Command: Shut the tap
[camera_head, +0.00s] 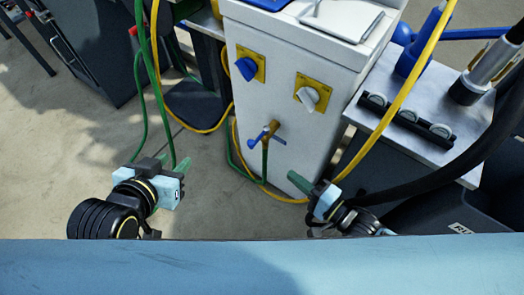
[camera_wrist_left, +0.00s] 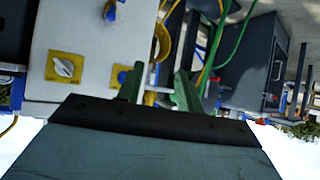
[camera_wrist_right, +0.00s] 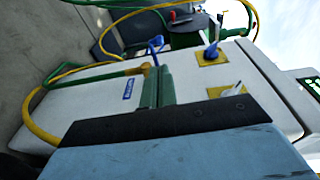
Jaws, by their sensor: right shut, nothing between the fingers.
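The tap (camera_head: 267,133) sticks out of the front of a white pedestal (camera_head: 285,95). It has a brass-coloured body and a blue handle, and a green hose hangs from it. In the right wrist view the tap's blue handle (camera_wrist_right: 156,44) shows just past my fingertips. My right gripper (camera_head: 299,181) is shut and empty, below and right of the tap; contact with it cannot be made out. My left gripper (camera_head: 173,164) is open and empty, left of the pedestal and apart from it. The tap's blue handle (camera_wrist_left: 110,11) is at the top of the left wrist view.
A blue knob (camera_head: 246,68) and a white knob (camera_head: 308,98) sit on yellow plates above the tap. Yellow and green hoses loop around the pedestal. A metal-topped bench (camera_head: 425,155) with bottle and fittings stands right. Floor between my grippers is mostly clear.

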